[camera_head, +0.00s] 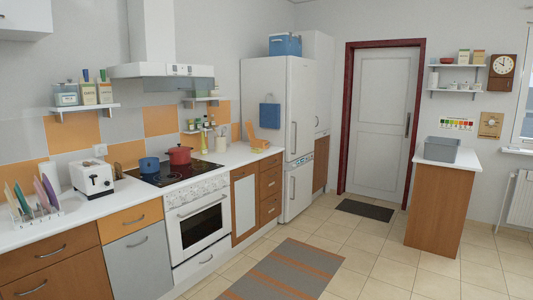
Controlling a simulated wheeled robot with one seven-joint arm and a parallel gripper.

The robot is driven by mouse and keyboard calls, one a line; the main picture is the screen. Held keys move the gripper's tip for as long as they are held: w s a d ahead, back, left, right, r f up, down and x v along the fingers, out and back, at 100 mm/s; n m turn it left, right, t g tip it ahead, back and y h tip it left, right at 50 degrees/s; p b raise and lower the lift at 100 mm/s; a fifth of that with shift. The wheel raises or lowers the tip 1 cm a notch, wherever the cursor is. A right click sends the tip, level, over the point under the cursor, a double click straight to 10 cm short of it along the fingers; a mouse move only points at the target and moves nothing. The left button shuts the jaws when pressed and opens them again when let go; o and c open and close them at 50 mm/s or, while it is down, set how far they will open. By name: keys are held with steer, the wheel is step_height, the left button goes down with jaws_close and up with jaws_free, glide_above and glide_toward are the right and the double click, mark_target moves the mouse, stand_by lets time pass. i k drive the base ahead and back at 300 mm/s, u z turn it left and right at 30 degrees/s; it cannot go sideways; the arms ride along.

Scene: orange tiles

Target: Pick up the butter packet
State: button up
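I cannot make out a butter packet anywhere in the head view. Small packets and jars stand on the wall shelves, but they are too small to identify. The fridge (276,105) is a tall white unit with its doors shut, so its inside is hidden. My gripper and arm are not in view.
A counter along the left holds a dish rack (38,212), a toaster (93,179), a blue pot (149,165) and a red pot (180,154) on the hob. A grey bin (443,151) sits on a small cabinet (435,211). The tiled floor around the striped rug (283,270) is clear.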

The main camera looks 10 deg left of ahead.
mark_target(254, 150)
steer(key=z, duration=0.15)
steer(key=i, duration=3.8)
steer(key=u, duration=0.4)
steer(key=i, duration=1.85)
steer(key=u, duration=1.25)
steer(key=i, duration=1.75)
steer(key=u, duration=0.6)
